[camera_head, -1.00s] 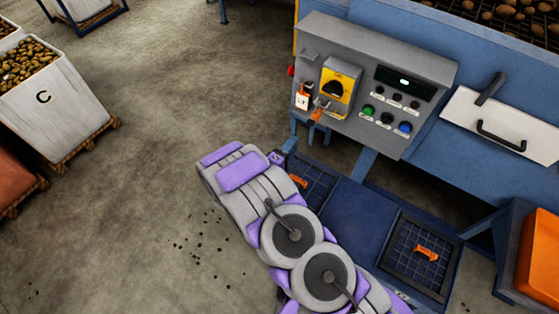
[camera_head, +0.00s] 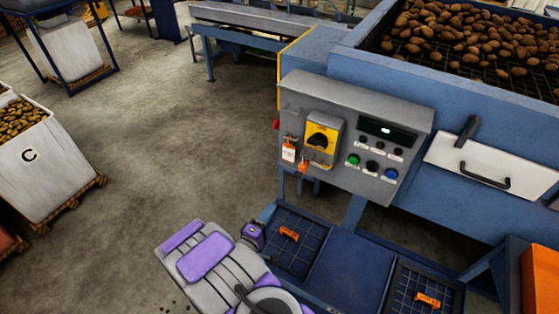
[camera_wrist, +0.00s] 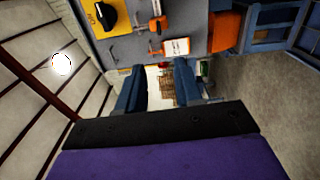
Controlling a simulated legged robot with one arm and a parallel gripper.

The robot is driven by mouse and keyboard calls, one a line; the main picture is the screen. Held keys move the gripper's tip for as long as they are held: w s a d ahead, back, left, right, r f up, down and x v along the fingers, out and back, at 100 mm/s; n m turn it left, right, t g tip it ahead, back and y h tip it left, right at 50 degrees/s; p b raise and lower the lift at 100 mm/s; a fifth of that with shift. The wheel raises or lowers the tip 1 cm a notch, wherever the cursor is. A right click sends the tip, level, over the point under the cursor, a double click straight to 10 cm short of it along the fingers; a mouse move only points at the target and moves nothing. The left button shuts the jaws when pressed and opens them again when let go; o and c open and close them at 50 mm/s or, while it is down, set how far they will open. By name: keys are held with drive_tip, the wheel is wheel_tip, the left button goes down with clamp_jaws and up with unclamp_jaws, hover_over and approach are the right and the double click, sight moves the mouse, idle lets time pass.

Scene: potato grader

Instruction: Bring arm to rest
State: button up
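My arm (camera_head: 205,258), purple and grey, is folded low at the bottom of the head view, in front of the grader. In the wrist view my gripper (camera_wrist: 160,88) shows two blue fingers apart, with nothing visible between them but background. The grey control panel (camera_head: 409,105) on the grader has a yellow switch plate with a black knob (camera_head: 319,140), a white tag (camera_head: 289,151) and an orange lock-like piece (camera_head: 305,167) at its left. The panel's yellow plate (camera_wrist: 99,20) and tag (camera_wrist: 176,46) also show in the wrist view, beyond the fingers.
A blue bench (camera_head: 345,275) with two mesh-lined trays, each with an orange piece, lies below the panel. An orange bin (camera_head: 540,280) is at the right. A white box marked C (camera_head: 55,170) stands left on a pallet. Open concrete floor lies between.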

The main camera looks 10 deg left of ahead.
drive_tip(key=shift+w, duration=0.1)
drive_tip(key=w+a+m+g+y+b, duration=0.4)
drive_tip(key=w+m+g+y, duration=0.1)
drive_tip(key=w+g, duration=0.1)
drive_tip(key=s+d+r+m+g+y+b, duration=0.3)
drive_tip(key=s+d+r+g+y+b, duration=0.15)
drive_tip(key=r, duration=0.25)
drive_tip(key=s+d+r+m+g+h+b, duration=0.1)
drive_tip(key=s+d+m+g+b, duration=0.2)
drive_tip(key=s+d, duration=1)
drive_tip(key=s+d+r+m+g+h+b, duration=0.2)
drive_tip(key=s+d+g, duration=0.3)
drive_tip(key=s+d, duration=0.8)
drive_tip(key=s+m+b, duration=0.1)
drive_tip(key=s, duration=0.6)
drive_tip(key=shift+s+r+b, duration=0.25)
drive_tip(key=shift+s+b, duration=0.1)
